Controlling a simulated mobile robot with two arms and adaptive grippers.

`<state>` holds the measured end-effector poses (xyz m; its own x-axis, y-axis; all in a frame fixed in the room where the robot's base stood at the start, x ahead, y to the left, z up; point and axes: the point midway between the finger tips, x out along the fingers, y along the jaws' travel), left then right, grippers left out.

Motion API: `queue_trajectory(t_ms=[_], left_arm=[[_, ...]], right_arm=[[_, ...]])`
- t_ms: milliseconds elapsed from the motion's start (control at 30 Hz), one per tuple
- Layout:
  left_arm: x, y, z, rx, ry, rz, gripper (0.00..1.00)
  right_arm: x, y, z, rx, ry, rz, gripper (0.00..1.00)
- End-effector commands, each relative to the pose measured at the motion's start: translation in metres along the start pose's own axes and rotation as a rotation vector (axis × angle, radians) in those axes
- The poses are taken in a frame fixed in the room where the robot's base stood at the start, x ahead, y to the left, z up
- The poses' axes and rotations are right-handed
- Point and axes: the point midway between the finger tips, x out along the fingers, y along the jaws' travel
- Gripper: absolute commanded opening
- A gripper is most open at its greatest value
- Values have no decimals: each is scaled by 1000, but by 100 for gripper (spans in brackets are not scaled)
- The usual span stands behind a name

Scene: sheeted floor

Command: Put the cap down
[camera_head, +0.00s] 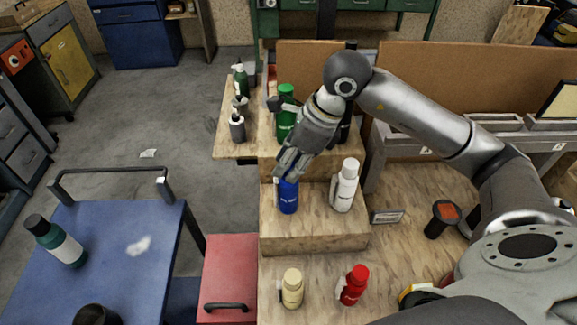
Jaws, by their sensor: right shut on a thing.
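My right gripper (289,166) reaches down from the upper middle, its fingers closed right at the top of a blue bottle (288,197). The cap in its fingers is hidden by them, and I cannot tell whether it touches the bottle or is apart from it. The blue bottle stands upright on the lower wooden step (315,235), left of a white bottle (345,186) with its cap on. My left gripper is not in view.
A green bottle (286,111) and dark bottles stand behind on the higher level. A cream bottle (292,288) and a red bottle (354,285) stand in front. A small sign (387,217) and a dark cup-like object (441,218) are at right. A blue cart (110,225) is at left.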

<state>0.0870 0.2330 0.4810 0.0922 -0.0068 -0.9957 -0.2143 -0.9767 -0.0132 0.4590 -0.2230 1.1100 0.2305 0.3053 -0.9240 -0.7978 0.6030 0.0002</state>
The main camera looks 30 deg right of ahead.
Motion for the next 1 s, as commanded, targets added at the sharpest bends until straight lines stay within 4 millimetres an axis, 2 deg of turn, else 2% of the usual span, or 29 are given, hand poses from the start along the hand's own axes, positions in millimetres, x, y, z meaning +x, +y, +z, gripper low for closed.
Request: queue_trajectory(t_ms=[267, 567, 867, 1000], left_arm=[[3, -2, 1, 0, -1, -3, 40], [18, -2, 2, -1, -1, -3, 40], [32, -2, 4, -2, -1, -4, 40], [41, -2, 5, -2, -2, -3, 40]], right_arm=[[-4, -1, 2, -1, -2, -2, 16], [-26, -1, 12, -2, -4, -4, 16], [-87, 43, 17, -6, -5, -6, 16], [-107, 75, 11, -8, -4, -8, 16]])
